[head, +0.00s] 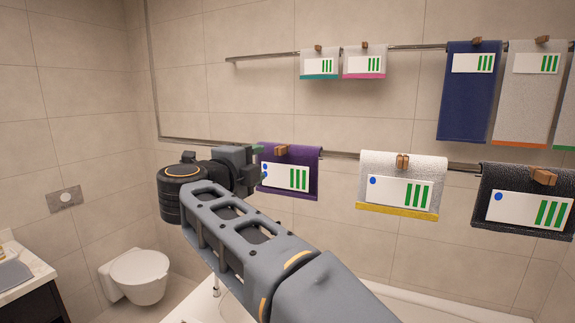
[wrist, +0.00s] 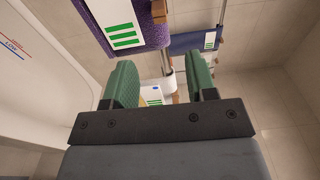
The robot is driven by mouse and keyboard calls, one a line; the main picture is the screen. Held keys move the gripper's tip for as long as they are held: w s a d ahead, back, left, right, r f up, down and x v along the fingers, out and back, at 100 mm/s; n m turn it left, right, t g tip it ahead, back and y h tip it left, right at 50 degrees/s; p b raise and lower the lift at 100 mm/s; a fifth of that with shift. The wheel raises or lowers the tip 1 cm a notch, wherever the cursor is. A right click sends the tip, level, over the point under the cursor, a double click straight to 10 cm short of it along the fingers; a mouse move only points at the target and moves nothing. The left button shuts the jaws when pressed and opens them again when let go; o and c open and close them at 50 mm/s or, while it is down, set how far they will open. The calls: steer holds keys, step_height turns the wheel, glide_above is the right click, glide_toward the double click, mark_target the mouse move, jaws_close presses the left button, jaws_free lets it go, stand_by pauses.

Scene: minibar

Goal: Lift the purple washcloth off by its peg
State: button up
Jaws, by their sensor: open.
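The purple washcloth (head: 308,160) hangs over the lower rail in the head view, with a white label bearing green bars and a blue dot. Its brown wooden peg (head: 281,150) sits at the cloth's top edge. My gripper (head: 261,163) is at the cloth's left edge and partly covers it. In the wrist view the green fingers of my gripper (wrist: 162,72) are wide apart. There the purple washcloth (wrist: 155,36) is at the top, beyond the fingers, and its peg (wrist: 158,11) shows at the upper edge. The peg is outside the jaws.
On the lower rail (head: 337,154), a white cloth (head: 402,163) with a yellow hem and a black cloth (head: 487,201) hang to the right. Several more cloths hang on the upper rail (head: 273,55). A toilet (head: 140,273) and a counter (head: 20,268) stand at lower left.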

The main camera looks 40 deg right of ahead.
mark_target(280, 152)
steer(key=p+x, duration=0.3)
steer(key=x, duration=0.9)
steer(key=shift+d+p, duration=0.15)
steer(key=shift+p, duration=0.15)
steer(key=shift+c, duration=0.3)
jaws_close()
